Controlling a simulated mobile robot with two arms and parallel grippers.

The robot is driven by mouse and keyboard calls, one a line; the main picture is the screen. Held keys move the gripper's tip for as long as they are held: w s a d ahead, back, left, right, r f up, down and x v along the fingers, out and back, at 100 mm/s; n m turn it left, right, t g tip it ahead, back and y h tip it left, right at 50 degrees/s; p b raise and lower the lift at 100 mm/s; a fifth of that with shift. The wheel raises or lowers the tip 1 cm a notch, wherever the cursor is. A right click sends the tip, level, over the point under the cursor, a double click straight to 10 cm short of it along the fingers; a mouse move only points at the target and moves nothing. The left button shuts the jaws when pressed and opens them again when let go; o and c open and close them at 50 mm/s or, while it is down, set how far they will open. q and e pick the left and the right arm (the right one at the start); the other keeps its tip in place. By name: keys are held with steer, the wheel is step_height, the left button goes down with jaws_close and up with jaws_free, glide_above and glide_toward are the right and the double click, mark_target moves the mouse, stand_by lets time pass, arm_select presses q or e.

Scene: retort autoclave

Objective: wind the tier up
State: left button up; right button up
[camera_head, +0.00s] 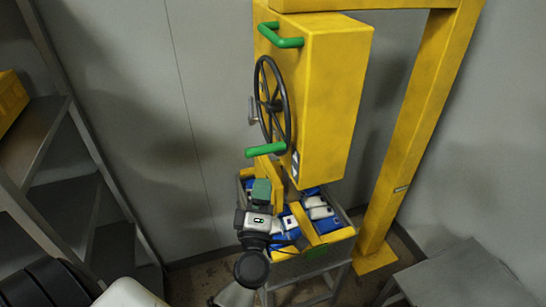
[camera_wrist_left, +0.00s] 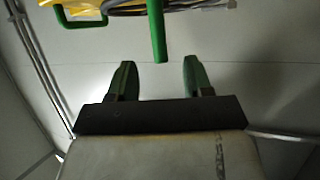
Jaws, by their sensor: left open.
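The black handwheel (camera_head: 272,100) stands upright on the side of the yellow housing (camera_head: 335,95). A green crank grip (camera_head: 265,149) sticks out at the wheel's lower rim. My left gripper (camera_head: 262,185) is below this grip, open and empty. In the left wrist view, the two green fingers of my left gripper (camera_wrist_left: 159,68) are spread apart. The green grip (camera_wrist_left: 157,32) points toward the gap between them, with its end just ahead of the fingertips and apart from them. The tier (camera_head: 343,235) is a yellow-edged basket under the housing, holding blue and white packs; my left gripper hides part of it.
A U-shaped green handle (camera_head: 283,40) is fixed near the housing's top. A yellow post (camera_head: 405,140) stands at the right. A grey shelf rack (camera_head: 75,215) is at left and a grey table (camera_head: 460,275) at lower right. Bare wall lies left of the wheel.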

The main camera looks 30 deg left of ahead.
mark_target(262, 154)
arm_select(q)
steer(key=shift+n, duration=0.3)
steer(key=x, duration=0.1)
steer(key=p+x, duration=0.1)
steer(key=x, duration=0.1)
steer(key=p+x, duration=0.1)
steer(key=x, duration=0.1)
steer(key=shift+s+a+r, duration=0.3)
steer(key=shift+s+r, duration=0.05)
steer(key=shift+r, duration=0.05)
steer(key=p+x, duration=0.1)
steer(key=x, duration=0.4)
steer(key=shift+w+f, duration=0.1)
steer(key=shift+w, duration=0.05)
steer(key=shift+w+a+p, duration=0.3)
steer(key=shift+w+p, duration=0.05)
steer(key=shift+w, duration=0.15)
arm_select(e)
steer(key=r, duration=0.4)
steer(key=shift+w+a, duration=0.1)
steer(key=shift+a, duration=0.2)
arm_select(q)
jaws_close()
arm_select(e)
steer(key=shift+f, duration=0.1)
